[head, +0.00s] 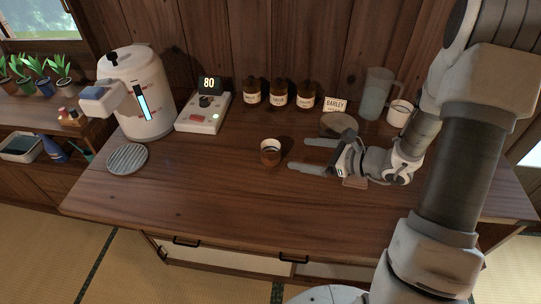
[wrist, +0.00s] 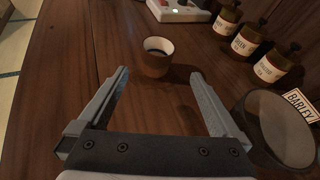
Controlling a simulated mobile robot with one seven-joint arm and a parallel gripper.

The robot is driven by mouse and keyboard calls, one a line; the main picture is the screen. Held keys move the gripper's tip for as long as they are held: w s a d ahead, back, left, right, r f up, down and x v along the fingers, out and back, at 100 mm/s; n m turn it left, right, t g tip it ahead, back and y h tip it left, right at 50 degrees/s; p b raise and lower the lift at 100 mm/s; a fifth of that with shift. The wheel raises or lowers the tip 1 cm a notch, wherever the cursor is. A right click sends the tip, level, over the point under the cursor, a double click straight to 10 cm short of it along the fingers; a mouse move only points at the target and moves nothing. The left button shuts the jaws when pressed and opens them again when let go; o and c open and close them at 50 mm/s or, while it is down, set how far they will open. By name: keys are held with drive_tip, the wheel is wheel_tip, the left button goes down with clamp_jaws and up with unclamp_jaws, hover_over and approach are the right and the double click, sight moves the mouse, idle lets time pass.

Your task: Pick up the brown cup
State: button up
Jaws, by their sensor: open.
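A round dark container (head: 339,124) with a BARLEY card (head: 335,105) stands close behind my gripper. Several brown bottles (head: 278,93) line the back wall. A control box (head: 203,112), a large white urn (head: 138,95) and a round grate (head: 127,159) are left. The front counter is clear.

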approach(265, 150)
drive_tip(key=x, duration=0.3)
drive_tip(key=b+x, duration=0.1)
drive_tip(key=shift+w+a+r, duration=0.15)
drive_tip(key=shift+a+r, duration=0.1)
drive_tip(key=shift+a, duration=0.05)
drive_tip(key=shift+s+f+b+x, duration=0.1)
drive_tip(key=shift+f+b+x, duration=0.1)
drive_tip(key=shift+x, duration=1.15)
drive_tip(key=shift+s+f+b+x, duration=0.15)
drive_tip(key=shift+x, duration=1.2)
drive_tip(key=c, duration=1.5)
drive_tip(key=shift+r, duration=0.25)
